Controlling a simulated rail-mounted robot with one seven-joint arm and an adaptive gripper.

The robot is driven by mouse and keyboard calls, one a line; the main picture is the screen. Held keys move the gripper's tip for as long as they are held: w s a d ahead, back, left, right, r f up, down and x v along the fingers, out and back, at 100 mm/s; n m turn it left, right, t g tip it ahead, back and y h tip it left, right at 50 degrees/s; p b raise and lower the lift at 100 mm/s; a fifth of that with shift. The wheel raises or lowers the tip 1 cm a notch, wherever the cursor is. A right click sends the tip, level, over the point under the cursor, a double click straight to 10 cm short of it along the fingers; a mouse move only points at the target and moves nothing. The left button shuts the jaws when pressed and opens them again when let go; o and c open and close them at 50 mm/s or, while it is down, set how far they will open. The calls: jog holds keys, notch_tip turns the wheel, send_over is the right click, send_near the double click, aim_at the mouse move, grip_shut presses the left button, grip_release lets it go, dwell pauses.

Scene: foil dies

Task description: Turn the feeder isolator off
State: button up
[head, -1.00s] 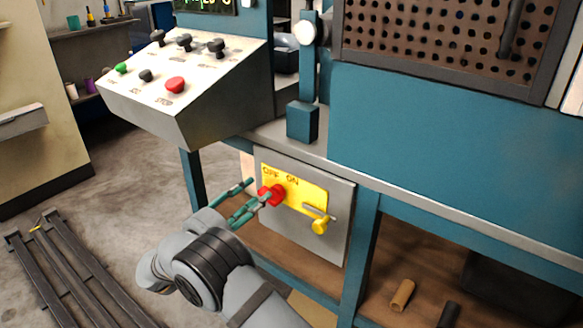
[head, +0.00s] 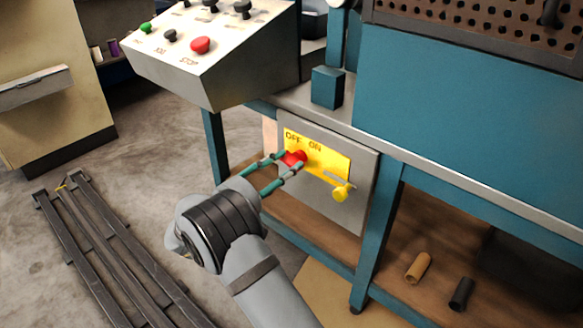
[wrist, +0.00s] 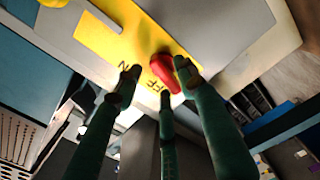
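The feeder isolator is a red rotary handle (head: 297,157) on a yellow plate (head: 335,163) marked OFF and ON, fixed to a grey box (head: 368,190) under the bench. In the wrist view the red handle (wrist: 163,68) shows beside the OFF lettering. Which mark it points to is unclear. My gripper (head: 289,160) is at the handle, with green fingers apart at its near side. In the wrist view my gripper (wrist: 157,75) has its fingers spread; the right fingertip overlaps the handle and the left one stands clear. Contact is unclear.
A yellow knob (head: 341,191) sticks out at the plate's lower right. A sloped control panel (head: 215,55) with a red stop button overhangs at the upper left. A blue bench leg (head: 378,240) stands right of the box. Two small cylinders (head: 418,267) lie on the lower shelf.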

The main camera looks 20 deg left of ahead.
aim_at(292, 161)
jog(key=shift+x, duration=1.35)
jog(key=shift+c, duration=0.9)
jog(key=c, duration=0.8)
grip_shut()
